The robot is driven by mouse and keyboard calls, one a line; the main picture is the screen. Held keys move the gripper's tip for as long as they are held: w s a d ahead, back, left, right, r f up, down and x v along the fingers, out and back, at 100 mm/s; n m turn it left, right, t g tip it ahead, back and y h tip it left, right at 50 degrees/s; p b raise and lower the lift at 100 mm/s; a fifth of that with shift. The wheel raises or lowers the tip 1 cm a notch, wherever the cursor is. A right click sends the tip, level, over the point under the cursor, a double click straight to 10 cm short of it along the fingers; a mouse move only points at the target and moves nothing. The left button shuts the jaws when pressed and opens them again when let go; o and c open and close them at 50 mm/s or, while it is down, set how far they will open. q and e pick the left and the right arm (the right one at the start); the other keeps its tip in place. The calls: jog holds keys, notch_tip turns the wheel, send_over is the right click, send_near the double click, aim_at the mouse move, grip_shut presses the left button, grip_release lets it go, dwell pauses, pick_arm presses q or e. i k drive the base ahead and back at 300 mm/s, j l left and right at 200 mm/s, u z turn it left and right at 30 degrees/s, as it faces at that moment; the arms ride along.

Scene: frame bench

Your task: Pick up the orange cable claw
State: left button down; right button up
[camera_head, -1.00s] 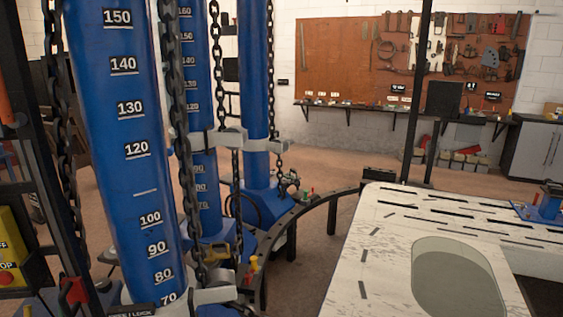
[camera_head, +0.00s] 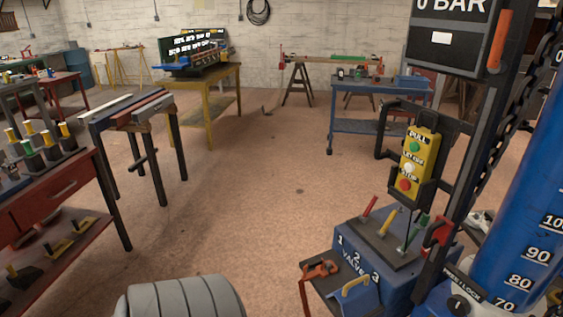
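An orange-red hooked tool (camera_head: 320,269), which looks like the cable claw, lies on a small dark ledge at the lower middle right. It is beside the blue valve box (camera_head: 358,246) with its red, yellow and green levers. It is small in view, so its exact shape is hard to tell. Neither of my grippers shows in the head view.
A blue post (camera_head: 530,215) and black frame stand at right, with a yellow control box (camera_head: 416,163). A red tool cart (camera_head: 60,195) and a sawhorse stand (camera_head: 135,112) are at left. A blue workbench (camera_head: 380,94) is farther back. Open floor (camera_head: 260,190) lies between.

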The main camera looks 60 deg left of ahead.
aim_at(319, 263)
jog(key=u, duration=1.7)
jog(key=z, duration=3.65)
jog(key=u, duration=3.65)
